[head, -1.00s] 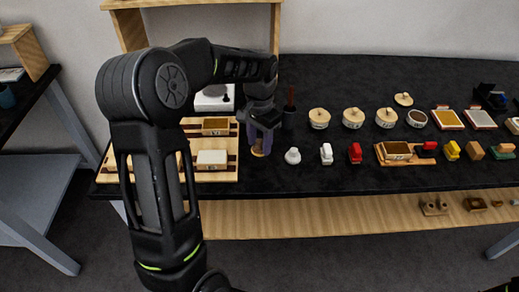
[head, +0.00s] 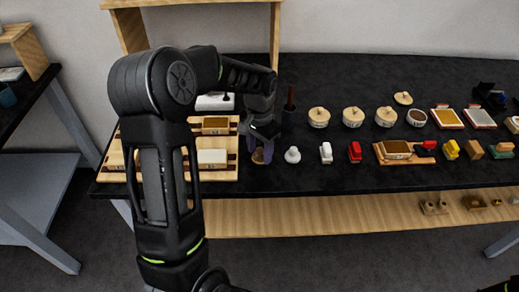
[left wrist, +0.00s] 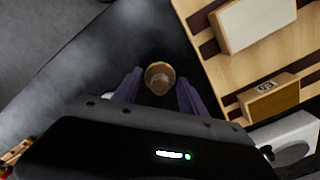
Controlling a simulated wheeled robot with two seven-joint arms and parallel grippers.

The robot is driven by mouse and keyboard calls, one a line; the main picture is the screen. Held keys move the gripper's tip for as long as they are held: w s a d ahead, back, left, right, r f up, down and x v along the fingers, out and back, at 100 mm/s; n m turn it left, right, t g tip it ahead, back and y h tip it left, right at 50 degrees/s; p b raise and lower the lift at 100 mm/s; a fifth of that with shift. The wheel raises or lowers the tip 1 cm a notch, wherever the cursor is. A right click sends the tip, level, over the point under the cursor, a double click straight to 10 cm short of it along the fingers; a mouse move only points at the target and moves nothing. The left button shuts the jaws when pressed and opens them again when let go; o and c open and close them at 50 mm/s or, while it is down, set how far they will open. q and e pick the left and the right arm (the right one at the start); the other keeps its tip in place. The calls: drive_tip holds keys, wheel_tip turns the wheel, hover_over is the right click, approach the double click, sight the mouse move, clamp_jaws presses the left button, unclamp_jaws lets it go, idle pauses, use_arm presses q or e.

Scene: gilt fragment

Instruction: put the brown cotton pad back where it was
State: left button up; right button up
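The brown cotton pad (head: 258,157) is a small round piece at the right edge of the wooden rack. In the left wrist view the pad (left wrist: 160,77) shows a brown rounded top, on or just above the black tabletop. My left gripper (head: 262,150) points down over it. Its purple fingers (left wrist: 159,84) stand on either side of the pad, with a narrow dark gap showing on each side, so it looks open around the pad. The pad's underside is hidden.
The wooden rack (head: 228,174) with brown and white blocks is close on the left. A small white knobbed piece (head: 292,155) stands just right of my fingers. A dark cup (head: 289,118) with a brown handle is behind. White and red pieces follow rightward.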

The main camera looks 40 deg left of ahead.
sight(260, 149)
use_arm(q)
drive_tip(key=shift+o, duration=1.2)
drive_tip(key=shift+r, duration=0.1)
wheel_tip(260, 149, up, 12)
drive_tip(key=b, duration=0.1)
idle(0.3)
